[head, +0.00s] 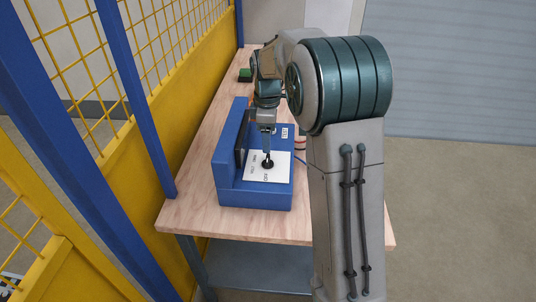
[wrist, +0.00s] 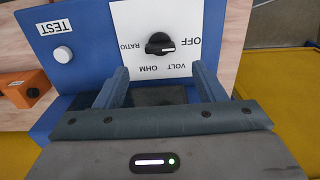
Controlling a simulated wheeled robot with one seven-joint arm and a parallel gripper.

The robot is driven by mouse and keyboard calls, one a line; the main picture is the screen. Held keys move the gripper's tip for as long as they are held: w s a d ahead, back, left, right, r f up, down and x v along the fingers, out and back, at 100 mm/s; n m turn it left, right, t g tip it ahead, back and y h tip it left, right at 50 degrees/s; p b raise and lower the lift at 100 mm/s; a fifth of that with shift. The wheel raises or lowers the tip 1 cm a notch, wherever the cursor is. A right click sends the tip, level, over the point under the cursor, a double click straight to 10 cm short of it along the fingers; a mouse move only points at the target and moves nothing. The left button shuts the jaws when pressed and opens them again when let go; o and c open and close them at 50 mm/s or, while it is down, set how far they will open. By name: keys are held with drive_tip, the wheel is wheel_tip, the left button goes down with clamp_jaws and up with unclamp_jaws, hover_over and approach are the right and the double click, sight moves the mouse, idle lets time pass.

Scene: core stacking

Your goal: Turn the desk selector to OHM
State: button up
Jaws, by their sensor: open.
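The desk selector is a black knob (wrist: 160,45) on a white dial plate (wrist: 125,18), with OFF, VOLT, OHM and RATIO printed around it. A pale mark on the knob seems to face OFF. In the head view the knob (head: 267,164) sits on the sloped blue desk instrument (head: 255,197). My gripper (wrist: 161,78) is open and empty in the wrist view, with its two blue fingers apart below the dial and not around the knob. In the head view my gripper (head: 267,150) hangs close to the knob; whether it touches cannot be told.
A white button (wrist: 62,54) sits by the TEST label. An orange box (wrist: 22,90) is beside the instrument. The wooden table (head: 195,190) stands against a yellow mesh fence (head: 170,115). A green object (head: 245,75) lies at the back of the table.

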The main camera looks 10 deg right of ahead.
sight(268, 158)
wheel_tip(268, 158, down, 7)
drive_tip(key=shift+f, duration=0.2)
drive_tip(key=c, duration=1)
